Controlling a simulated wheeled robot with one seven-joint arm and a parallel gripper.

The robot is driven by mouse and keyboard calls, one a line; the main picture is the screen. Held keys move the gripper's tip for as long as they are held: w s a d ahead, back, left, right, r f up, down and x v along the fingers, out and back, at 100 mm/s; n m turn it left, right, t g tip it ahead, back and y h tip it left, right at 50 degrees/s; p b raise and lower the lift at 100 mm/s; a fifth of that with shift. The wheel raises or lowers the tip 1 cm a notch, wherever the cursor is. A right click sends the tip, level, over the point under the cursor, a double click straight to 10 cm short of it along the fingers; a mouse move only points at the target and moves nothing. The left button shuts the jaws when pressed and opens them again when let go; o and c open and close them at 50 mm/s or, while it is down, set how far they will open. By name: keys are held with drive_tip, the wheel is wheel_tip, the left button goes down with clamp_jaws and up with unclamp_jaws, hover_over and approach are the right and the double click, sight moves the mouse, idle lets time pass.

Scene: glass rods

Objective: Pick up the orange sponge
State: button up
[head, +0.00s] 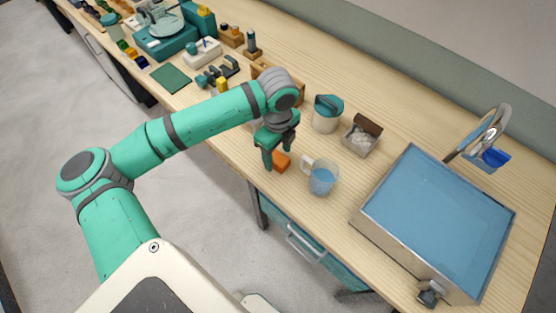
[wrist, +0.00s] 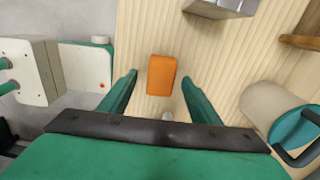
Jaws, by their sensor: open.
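The orange sponge (head: 281,162) lies on the wooden table near its front edge, partly hidden by my gripper in the head view. In the wrist view the sponge (wrist: 161,75) shows whole, a small upright rectangle between the lines of my two fingers. My gripper (head: 278,155) is over the sponge, pointing down. In the wrist view my gripper (wrist: 158,84) is open, with one green finger on each side of the sponge and gaps on both sides. I cannot tell exactly how high the fingertips are above the table.
A teal-lidded jar (head: 326,113) and a small box with white contents (head: 361,138) stand behind. A large blue-topped basin (head: 440,215) fills the right. A wooden tray (head: 262,70) is behind my gripper.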

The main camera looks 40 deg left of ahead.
drive_tip(key=shift+f, duration=1.35)
drive_tip(key=shift+c, duration=0.6)
drive_tip(key=shift+w, duration=0.1)
drive_tip(key=c, duration=1)
drive_tip(key=shift+r, duration=0.1)
